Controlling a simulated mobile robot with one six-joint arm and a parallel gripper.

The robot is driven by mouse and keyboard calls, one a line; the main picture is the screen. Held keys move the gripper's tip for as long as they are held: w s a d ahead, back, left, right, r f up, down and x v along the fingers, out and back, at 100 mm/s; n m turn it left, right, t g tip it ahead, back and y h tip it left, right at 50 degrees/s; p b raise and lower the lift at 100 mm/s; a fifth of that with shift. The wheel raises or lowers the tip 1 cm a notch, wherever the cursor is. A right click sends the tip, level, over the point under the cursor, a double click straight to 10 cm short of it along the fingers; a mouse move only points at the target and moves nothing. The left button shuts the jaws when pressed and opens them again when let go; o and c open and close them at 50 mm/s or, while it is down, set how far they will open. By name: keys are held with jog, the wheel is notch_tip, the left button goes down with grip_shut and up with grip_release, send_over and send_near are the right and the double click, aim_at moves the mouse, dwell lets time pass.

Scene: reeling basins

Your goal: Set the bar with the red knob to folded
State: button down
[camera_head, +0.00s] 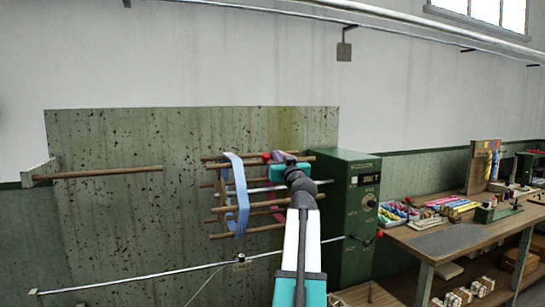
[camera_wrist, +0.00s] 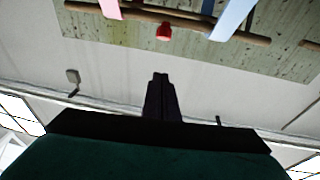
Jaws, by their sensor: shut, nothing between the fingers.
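The reel carries several wooden bars around a metal shaft. A red knob (camera_head: 267,157) sits on its upper bar (camera_head: 220,157), just left of my arm's end. In the wrist view, the red knob (camera_wrist: 163,31) is beside the wooden bar (camera_wrist: 195,25), at the top of the picture. A blue skein (camera_head: 238,195) hangs over the bars, and a pink skein (camera_head: 277,205) is partly hidden behind my arm. My gripper (camera_wrist: 160,77) is shut and empty, apart from the knob and bar. Its fingertips are not clear in the head view.
A green machine cabinet (camera_head: 355,215) stands right of the reel, with another red knob (camera_head: 379,233) on its crank. A thin metal rod (camera_head: 150,276) crosses low in front. A wooden arm (camera_head: 100,172) juts out at left. A workbench (camera_head: 450,240) stands right.

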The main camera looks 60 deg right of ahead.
aim_at(269, 155)
jog(key=w+d+f+p, duration=0.1)
jog(key=w+d+p, duration=0.3)
jog(key=w+d, duration=0.3)
jog(key=shift+w+d+f, duration=0.25)
jog(key=shift+w+d, duration=0.1)
jog(key=shift+w, duration=0.4)
dwell(0.5)
